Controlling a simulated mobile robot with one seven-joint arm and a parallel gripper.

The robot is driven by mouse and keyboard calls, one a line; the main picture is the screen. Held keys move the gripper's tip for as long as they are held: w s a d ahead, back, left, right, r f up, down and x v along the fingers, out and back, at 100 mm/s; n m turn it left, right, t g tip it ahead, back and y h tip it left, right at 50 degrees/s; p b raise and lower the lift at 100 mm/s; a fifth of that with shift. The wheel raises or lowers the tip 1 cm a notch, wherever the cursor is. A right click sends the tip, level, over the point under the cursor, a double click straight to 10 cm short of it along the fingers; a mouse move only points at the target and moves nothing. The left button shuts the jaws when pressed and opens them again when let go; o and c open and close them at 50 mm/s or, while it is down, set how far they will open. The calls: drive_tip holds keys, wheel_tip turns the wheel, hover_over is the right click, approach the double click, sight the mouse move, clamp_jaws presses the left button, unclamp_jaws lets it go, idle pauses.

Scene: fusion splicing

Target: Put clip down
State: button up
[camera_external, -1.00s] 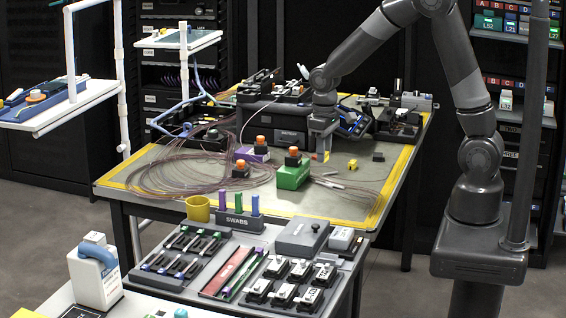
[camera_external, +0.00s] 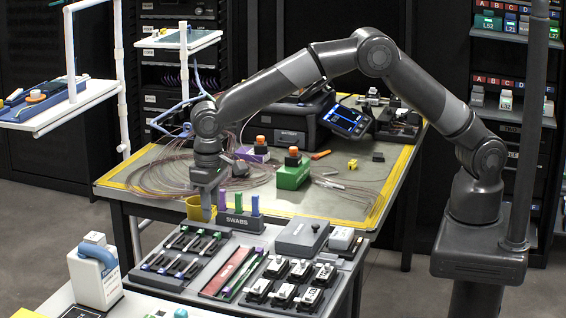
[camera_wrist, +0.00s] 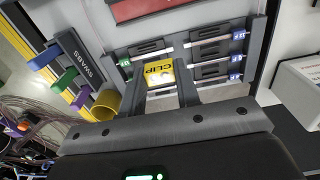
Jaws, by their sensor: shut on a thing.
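A clip with a yellow label reading CLIP (camera_wrist: 160,72) sits between the fingers of my gripper (camera_wrist: 163,80) in the wrist view. The gripper is shut on it. In the external view my gripper (camera_external: 208,212) hangs just left of the swabs holder, above the back of the clip rack (camera_external: 168,282); the held clip is too small to make out there. The rack holds several dark clips with green and blue ends, which also show beyond the fingers in the wrist view (camera_wrist: 210,50). The held clip looks above the rack; contact cannot be told.
The swabs holder (camera_external: 238,222) with upright coloured tubes and a yellow cup (camera_external: 193,203) stand close to my gripper. A red tray (camera_external: 227,272) and several black-and-white units (camera_external: 285,293) lie to the right. Loose cables (camera_external: 150,180) cover the mat's left.

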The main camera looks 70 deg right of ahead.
hover_over(198, 284)
wheel_tip(198, 284, down, 7)
drive_tip(key=shift+a+f, duration=0.1)
drive_tip(key=shift+f, duration=1.95)
drive_tip(key=o, duration=0.9)
drive_tip(key=shift+f, duration=0.15)
wheel_tip(198, 284, up, 12)
drive_tip(key=shift+r, duration=0.15)
